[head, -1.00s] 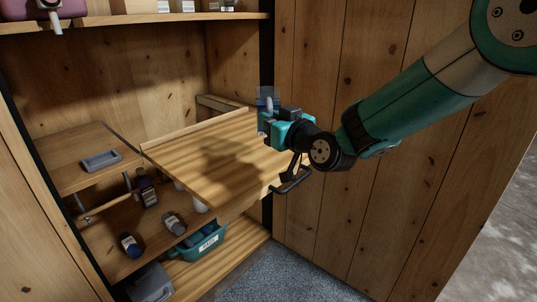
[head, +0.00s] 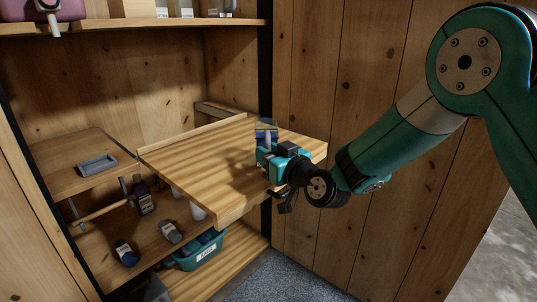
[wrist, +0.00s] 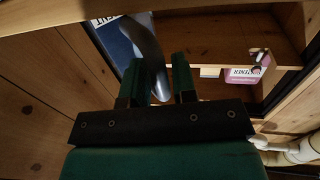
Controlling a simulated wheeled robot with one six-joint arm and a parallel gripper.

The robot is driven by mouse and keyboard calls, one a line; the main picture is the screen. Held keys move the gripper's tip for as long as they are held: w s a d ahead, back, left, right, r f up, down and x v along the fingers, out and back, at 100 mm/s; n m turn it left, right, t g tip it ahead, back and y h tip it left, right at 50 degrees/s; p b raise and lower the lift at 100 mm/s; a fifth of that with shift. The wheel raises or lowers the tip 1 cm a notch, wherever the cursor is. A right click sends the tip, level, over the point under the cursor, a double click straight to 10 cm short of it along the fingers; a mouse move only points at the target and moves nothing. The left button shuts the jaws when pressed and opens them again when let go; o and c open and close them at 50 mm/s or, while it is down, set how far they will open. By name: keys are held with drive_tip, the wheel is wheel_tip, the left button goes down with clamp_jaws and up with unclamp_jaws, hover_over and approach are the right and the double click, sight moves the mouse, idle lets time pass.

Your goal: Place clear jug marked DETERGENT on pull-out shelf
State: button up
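The clear jug (head: 266,129) with a blue label is at the right part of the pull-out shelf (head: 190,165), a plain wooden board. I cannot tell whether its base touches the board; my gripper hides its lower part. My gripper (head: 268,155) comes in from the right, low over the board. In the wrist view the jug's blue label (wrist: 118,40) shows at upper left, its lettering cut off. The jug's curved grey handle (wrist: 152,58) passes between the two green fingers of my gripper (wrist: 158,78), which appear closed on it.
A pink jug (head: 60,9) stands on the upper shelf (head: 150,22). A plank wall (head: 330,90) is close on the right. The board's left and middle are clear.

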drive_tip(key=shift+o, duration=0.9)
drive_tip(key=shift+r, duration=0.2)
drive_tip(key=s+d+f+g+h+b, duration=0.1)
drive_tip(key=s+d+g+h+b, duration=0.15)
drive_tip(key=s+d+g, duration=0.65)
drive_tip(key=s+d+f+m+h+b, duration=0.1)
drive_tip(key=s+d+h, duration=0.2)
drive_tip(key=s, duration=1.1)
drive_tip(key=s+d+f+g+h+b, duration=0.15)
drive_tip(key=s+d+g, duration=0.4)
drive_tip(key=s, duration=0.65)
wheel_tip(320, 180, up, 30)
drive_tip(key=p, duration=2.9)
drive_tip(key=shift+d+r+t+h, duration=0.2)
drive_tip(key=shift+d+t+h, duration=0.1)
drive_tip(key=shift+d+t, duration=0.15)
